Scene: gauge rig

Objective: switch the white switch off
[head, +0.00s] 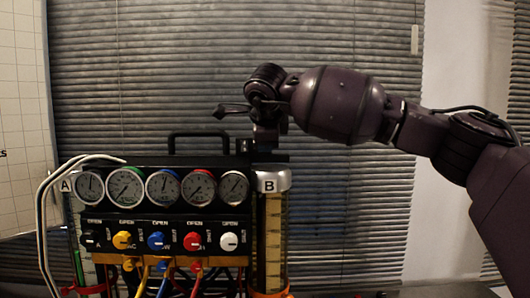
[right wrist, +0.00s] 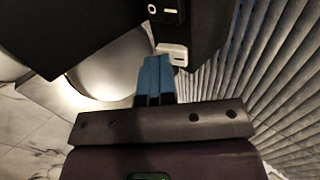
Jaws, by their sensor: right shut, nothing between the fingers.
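The white switch (right wrist: 173,54) shows in the right wrist view as a small pale block with a dark slot, just beyond my fingertips and slightly to their right. I cannot tell its on or off position. My right gripper (right wrist: 156,76) is shut and empty, with its blue fingertips side by side close to the switch; whether they touch it is unclear. In the head view my right gripper (head: 266,135) points down over the right end of the rig's top. I cannot make out the white switch there. My left gripper is not in view.
A black switch (right wrist: 166,10) sits beyond the white one. The gauge rig (head: 150,213) has several round gauges and coloured knobs, including a white knob (head: 228,242). A handle (head: 200,134) rises from its top. A cylinder marked B (head: 271,235) stands at its right.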

